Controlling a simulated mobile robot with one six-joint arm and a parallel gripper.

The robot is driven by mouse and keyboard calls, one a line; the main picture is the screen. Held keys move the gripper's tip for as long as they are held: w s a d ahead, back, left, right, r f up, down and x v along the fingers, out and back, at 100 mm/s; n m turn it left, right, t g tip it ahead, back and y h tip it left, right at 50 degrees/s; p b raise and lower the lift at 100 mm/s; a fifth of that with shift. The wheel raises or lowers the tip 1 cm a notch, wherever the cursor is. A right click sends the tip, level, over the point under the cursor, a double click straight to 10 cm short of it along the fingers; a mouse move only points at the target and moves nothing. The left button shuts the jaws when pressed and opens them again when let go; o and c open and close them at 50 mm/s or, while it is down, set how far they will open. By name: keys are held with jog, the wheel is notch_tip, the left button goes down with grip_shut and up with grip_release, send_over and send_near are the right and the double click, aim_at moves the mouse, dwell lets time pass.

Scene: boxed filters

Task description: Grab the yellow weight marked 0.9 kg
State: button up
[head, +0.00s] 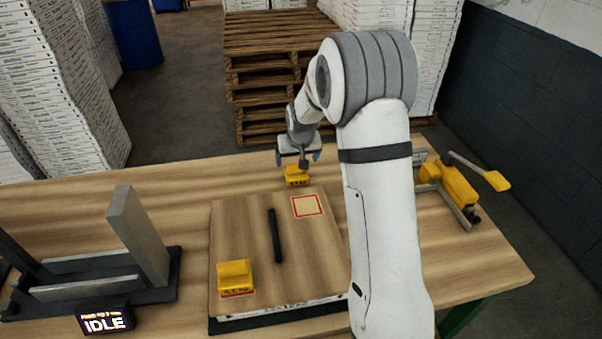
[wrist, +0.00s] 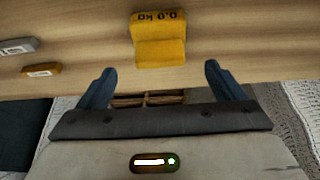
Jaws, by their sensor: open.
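A yellow weight (head: 297,176) stands on the table just behind the wooden board. In the wrist view this yellow weight (wrist: 160,40) shows dark kg lettering on its top, upside down and too coarse to read surely. My gripper (head: 299,157) is over the far part of the table, close above and behind that weight. In the wrist view my gripper (wrist: 158,77) is open, its two blue fingers apart with nothing between them; the weight lies beyond the fingertips. A second, larger-looking yellow weight (head: 235,275) sits on the board's near left corner, its marking unreadable.
The board (head: 240,225) bears a black bar (head: 274,236) and an empty red square outline (head: 306,206). A grey metal fixture (head: 138,235) and an IDLE display (head: 104,321) stand left. A yellow clamp device (head: 458,190) stands right. Pallets (head: 265,45) are behind the table.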

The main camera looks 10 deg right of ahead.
aim_at(297, 164)
jog(key=shift+p+x, duration=1.15)
jog(key=shift+x, duration=2.15)
jog(key=shift+s, duration=0.15)
jog(key=shift+c, duration=0.3)
jog(key=c, duration=1.7)
